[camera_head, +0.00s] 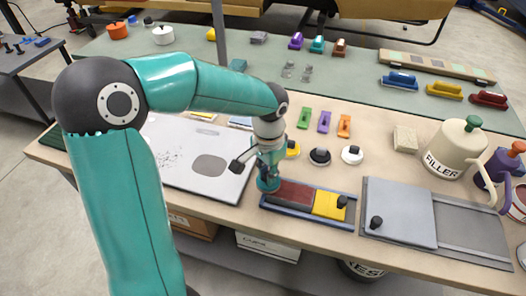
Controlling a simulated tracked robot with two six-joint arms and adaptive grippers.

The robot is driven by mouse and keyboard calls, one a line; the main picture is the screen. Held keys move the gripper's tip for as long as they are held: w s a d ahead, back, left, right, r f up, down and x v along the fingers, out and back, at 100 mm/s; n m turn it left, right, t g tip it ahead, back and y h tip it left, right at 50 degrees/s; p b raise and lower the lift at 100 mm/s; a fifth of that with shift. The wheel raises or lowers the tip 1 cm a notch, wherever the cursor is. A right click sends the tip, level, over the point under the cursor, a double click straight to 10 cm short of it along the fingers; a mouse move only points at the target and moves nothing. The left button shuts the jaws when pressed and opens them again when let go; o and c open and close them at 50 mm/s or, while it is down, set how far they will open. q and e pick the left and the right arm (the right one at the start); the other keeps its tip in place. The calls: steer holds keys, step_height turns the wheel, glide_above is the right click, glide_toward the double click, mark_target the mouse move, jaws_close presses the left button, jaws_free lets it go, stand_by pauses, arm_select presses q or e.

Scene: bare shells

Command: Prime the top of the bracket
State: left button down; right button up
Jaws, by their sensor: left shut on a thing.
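My left gripper (266,168) is shut on a small teal thing (268,184) with a rounded lower end, mostly hidden by the fingers. It is at the left end of a blue tray (308,214); I cannot tell whether it touches the tray. A pale panel (225,187) with a dark grey patch lies to the left, partly behind my arm. I cannot pick out the bracket with certainty. My right gripper is not in view.
A grey sliding plate (402,208) with a black knob lies right of the tray. The filler jug (455,148) and a purple jug (500,165) stand at the far right. Green, purple and orange pieces (324,122) and black and white knobbed discs (320,157) lie behind the tray.

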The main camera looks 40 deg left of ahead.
arm_select(q)
step_height(320, 180, up, 3)
steer(key=shift+w+d+f+p, duration=0.1)
steer(key=shift+f+p, duration=0.05)
steer(key=shift+p, duration=0.45)
steer(key=shift+r+p, duration=1.75)
steer(key=shift+r, duration=0.55)
steer(key=shift+f, duration=0.1)
